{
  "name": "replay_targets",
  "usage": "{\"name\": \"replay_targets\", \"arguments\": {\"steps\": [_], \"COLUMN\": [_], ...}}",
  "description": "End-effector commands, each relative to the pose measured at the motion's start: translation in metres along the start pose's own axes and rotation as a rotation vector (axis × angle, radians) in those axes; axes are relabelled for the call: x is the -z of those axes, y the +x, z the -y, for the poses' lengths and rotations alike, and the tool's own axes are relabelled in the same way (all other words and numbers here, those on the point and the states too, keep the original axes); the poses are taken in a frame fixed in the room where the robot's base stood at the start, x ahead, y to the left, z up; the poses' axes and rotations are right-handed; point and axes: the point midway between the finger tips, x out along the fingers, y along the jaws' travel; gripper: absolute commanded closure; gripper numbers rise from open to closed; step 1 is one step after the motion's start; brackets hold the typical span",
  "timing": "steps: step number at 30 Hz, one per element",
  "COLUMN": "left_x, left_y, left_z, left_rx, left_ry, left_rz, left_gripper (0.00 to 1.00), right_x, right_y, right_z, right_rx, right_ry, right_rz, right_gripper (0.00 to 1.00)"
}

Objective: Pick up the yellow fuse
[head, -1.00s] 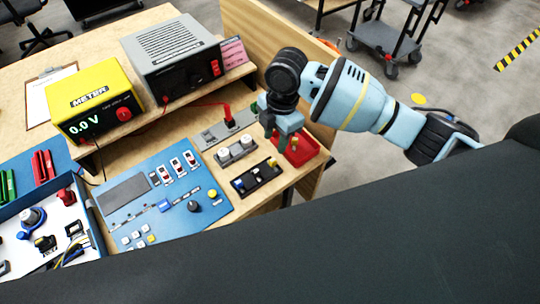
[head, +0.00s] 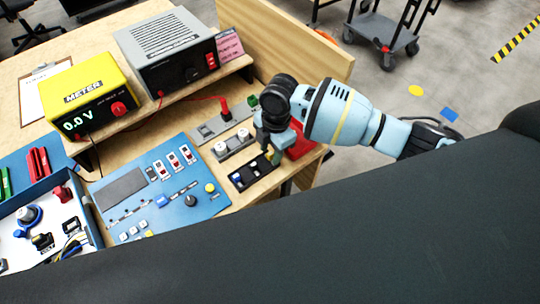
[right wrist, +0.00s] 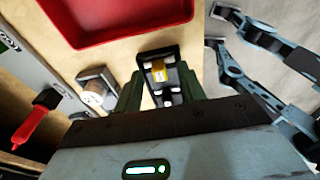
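The black fuse holder (head: 246,181) lies on the wooden bench right of the blue panel. In the right wrist view, the yellow fuse (right wrist: 158,72) sits in the far part of this holder (right wrist: 148,56), with white pieces nearer the gripper. My right gripper (head: 268,147) is over the holder's right end in the head view and partly hides it. In the right wrist view, my right gripper's fingers (right wrist: 160,90) are apart, one on each side of the holder, with nothing clearly between them held. My left gripper is not in view.
A red tray (head: 301,143) stands just right of the holder, partly behind my gripper. A grey plate with white knobs (head: 220,149) and a red plug (head: 226,114) are close by. The yellow meter (head: 85,98) and grey power supply (head: 168,48) stand farther back.

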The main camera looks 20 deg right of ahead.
Motion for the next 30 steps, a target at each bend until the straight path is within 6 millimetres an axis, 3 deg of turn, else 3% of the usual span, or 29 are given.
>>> {"name": "replay_targets", "arguments": {"steps": [7,16,30], "left_x": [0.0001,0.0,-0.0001], "left_y": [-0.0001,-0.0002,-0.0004], "left_z": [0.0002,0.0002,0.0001], "left_rx": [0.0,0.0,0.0], "left_ry": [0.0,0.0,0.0], "left_rz": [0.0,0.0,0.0], "left_gripper": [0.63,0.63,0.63], "right_x": [0.0,0.0001,0.0006], "right_y": [0.0012,0.0009,-0.0033], "right_z": [-0.0002,-0.0002,-0.0007], "right_rx": [-0.001,-0.001,-0.003], "right_ry": [0.0,0.0,0.0], "right_rz": [0.0,0.0,0.0], "right_gripper": [0.6,0.99,1.0]}}
